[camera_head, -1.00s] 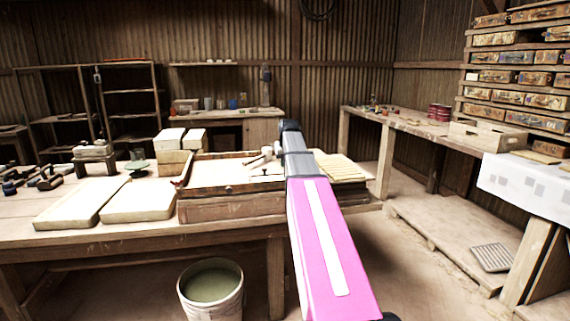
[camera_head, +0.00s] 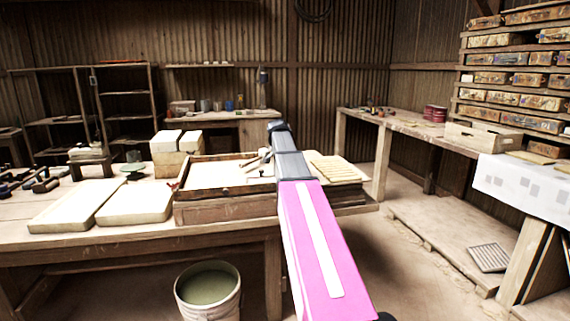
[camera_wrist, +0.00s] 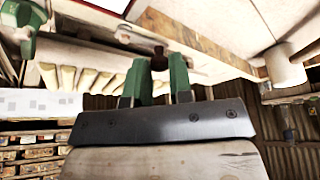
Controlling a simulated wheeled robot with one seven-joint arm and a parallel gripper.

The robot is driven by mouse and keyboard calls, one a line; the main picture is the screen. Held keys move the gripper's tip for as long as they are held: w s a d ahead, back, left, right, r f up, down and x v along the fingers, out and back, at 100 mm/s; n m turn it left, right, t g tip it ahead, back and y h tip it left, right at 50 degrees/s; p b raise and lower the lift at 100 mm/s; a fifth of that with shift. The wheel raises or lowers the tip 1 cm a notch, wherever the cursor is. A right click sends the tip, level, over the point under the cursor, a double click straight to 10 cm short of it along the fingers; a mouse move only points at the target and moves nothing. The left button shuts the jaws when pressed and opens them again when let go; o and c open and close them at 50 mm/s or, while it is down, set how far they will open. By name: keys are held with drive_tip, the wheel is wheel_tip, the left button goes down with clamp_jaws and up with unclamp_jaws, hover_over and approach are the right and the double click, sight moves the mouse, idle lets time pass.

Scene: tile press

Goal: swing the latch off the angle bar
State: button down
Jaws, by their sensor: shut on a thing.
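My gripper (camera_wrist: 162,80) shows in the wrist view as two green fingers closed around a small dark brown knob (camera_wrist: 158,62). The knob looks like the latch's handle, but the latch body is not clear. A pale board surface and a long brown bar (camera_wrist: 205,42) lie beyond the fingers; I cannot tell whether this is the angle bar. In the head view my pink arm reaches over the wooden tile press frame (camera_head: 225,210) on the table. There the gripper and knob are hidden behind the arm's dark end.
Two pale slabs (camera_head: 75,205) lie on the table (camera_head: 110,247) left of the frame, with pale blocks (camera_head: 167,142) behind. A mallet-like wooden tool (camera_head: 262,156) lies at the frame. A bucket (camera_head: 207,288) stands below in front.

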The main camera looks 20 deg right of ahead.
idle(0.4)
drive_tip(key=c, duration=1)
unclamp_jaws()
drive_tip(key=v, duration=1)
drive_tip(key=shift+r, duration=0.4)
drive_tip(key=shift+a, duration=0.1)
